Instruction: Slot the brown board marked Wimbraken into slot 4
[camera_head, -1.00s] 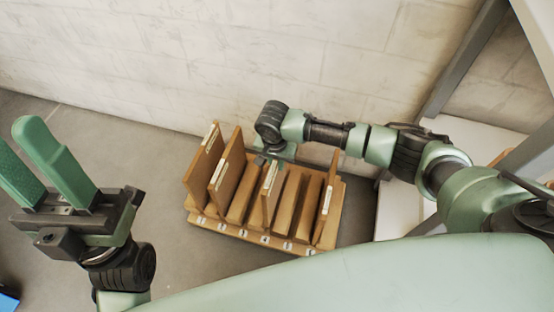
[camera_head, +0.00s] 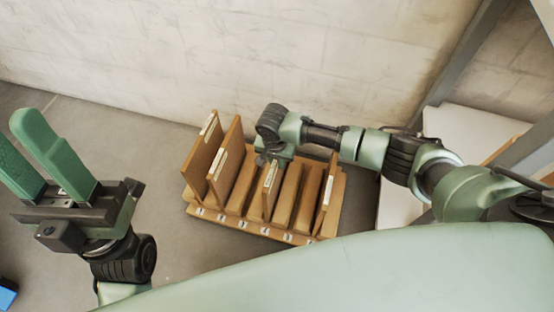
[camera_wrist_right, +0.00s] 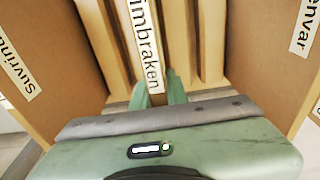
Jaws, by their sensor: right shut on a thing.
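The brown board marked Wimbraken (camera_head: 266,198) stands upright in the wooden rack (camera_head: 262,232), in line with the number 4 label. Its white name label also shows in the right wrist view (camera_wrist_right: 143,40). My right gripper (camera_head: 271,160) is shut on the board's top edge; its green fingers (camera_wrist_right: 160,98) sit on both sides of it in the wrist view. The board's lower edge is hidden, so I cannot tell whether it touches the slot bottom. My left gripper (camera_head: 48,155) is open and empty at the left, well away from the rack.
Two brown boards stand at the rack's left, over slots 1 (camera_head: 203,152) and 2 (camera_head: 226,160). Another (camera_head: 327,195) stands at the right end. Low wooden dividers lie between.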

